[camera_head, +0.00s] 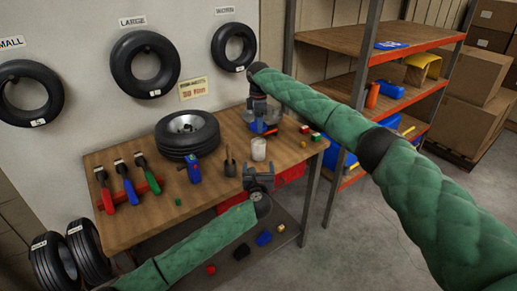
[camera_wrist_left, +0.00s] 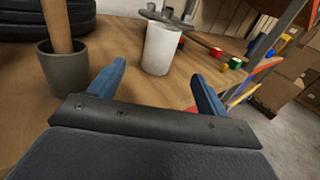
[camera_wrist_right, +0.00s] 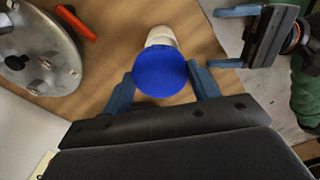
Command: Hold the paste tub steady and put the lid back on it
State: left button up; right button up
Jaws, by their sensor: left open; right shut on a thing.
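The paste tub (camera_head: 259,149), a white cylinder, stands upright on the wooden bench. It also shows in the left wrist view (camera_wrist_left: 160,50). My left gripper (camera_wrist_left: 158,72) is open on the near side of the tub, with its fingers pointing towards it and apart from it. My right gripper (camera_wrist_right: 161,82) is shut on the round blue lid (camera_wrist_right: 160,68), beyond the tub in the head view. In the right wrist view the lid covers part of the tub (camera_wrist_right: 160,36), so its gap from the tub is hard to judge.
A dark pot with a wooden handle (camera_head: 230,166) stands left of the tub. A tyre (camera_head: 187,135), a blue tool (camera_head: 194,170) and several coloured-handled tools (camera_head: 128,188) lie further left. Small coloured blocks (camera_head: 315,136) lie right. Shelving (camera_head: 345,38) stands beyond the bench's right end.

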pick_arm(q)
jog(key=shift+w, duration=0.2)
pick_arm(e)
jog(key=shift+w+r, duration=0.15)
jog(key=shift+w, duration=0.1)
jog(key=shift+s+r, duration=0.6)
jog(key=shift+s, duration=0.05)
pick_arm(q)
jog(key=shift+s+r, duration=0.2)
jog(key=shift+r, duration=0.2)
pick_arm(e)
jog(key=shift+w+f, duration=0.2)
jog(key=shift+f, duration=0.05)
pick_arm(q)
jog(key=w, duration=1.1)
jog(key=shift+w, duration=0.4)
pick_arm(e)
jog(key=shift+w, duration=0.1)
pick_arm(q)
jog(key=c, duration=1.5)
jog(key=shift+o, duration=0.2)
pick_arm(e)
send_over(259, 143)
jog(key=shift+f, duration=2.45)
jog(key=shift+f, duration=0.1)
jog(key=shift+f, duration=0.8)
